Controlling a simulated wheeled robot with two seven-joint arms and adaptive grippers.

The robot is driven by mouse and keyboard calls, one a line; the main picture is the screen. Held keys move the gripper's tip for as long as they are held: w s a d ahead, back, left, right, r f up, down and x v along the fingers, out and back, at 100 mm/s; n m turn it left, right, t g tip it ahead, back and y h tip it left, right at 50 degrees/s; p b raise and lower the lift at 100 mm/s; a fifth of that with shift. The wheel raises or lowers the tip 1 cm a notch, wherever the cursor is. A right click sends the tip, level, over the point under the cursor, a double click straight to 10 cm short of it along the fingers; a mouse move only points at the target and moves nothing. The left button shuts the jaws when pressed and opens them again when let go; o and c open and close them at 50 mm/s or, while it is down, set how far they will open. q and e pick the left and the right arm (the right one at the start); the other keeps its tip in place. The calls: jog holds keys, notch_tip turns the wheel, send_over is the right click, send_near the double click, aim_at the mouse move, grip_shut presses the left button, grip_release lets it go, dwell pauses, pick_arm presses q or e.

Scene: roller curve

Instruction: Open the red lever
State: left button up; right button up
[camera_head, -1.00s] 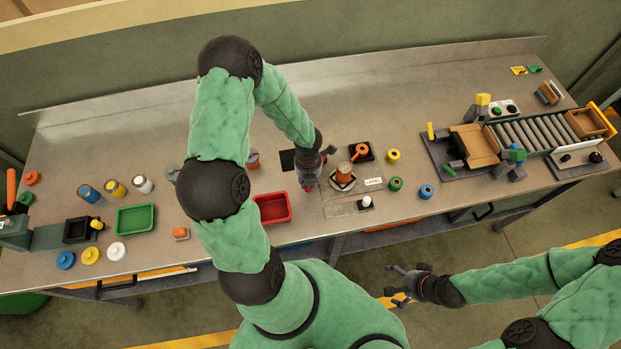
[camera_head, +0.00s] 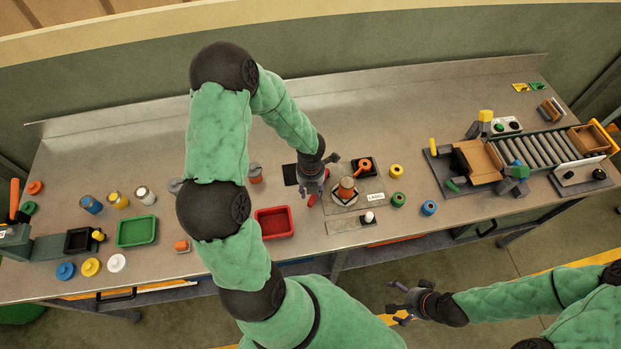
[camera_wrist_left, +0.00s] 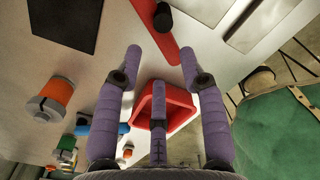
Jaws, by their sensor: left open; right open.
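A red lever (camera_wrist_left: 152,28), a flat bar with a dark round pivot on it, lies near the top centre of the left wrist view, beyond my left fingertips. In the head view a small red part of it (camera_head: 312,200) shows just below my left gripper (camera_head: 317,184); the rest is hidden by the hand. In the left wrist view my left gripper (camera_wrist_left: 164,62) is open, its fingers apart with nothing between the tips. My right gripper (camera_head: 396,301) is open and empty, in front of the bench and away from the lever.
A red tray (camera_head: 273,222) stands left of the lever. An orange cone-like part (camera_head: 346,188) on a plate stands right of my left gripper, with an orange handle (camera_head: 365,165) behind it. A grey and orange cylinder (camera_head: 255,173) stands left. A roller conveyor (camera_head: 540,149) is far right.

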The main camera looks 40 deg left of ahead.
pick_arm(q)
notch_tip(320, 180, up, 8)
dwell(0.4)
dwell(0.7)
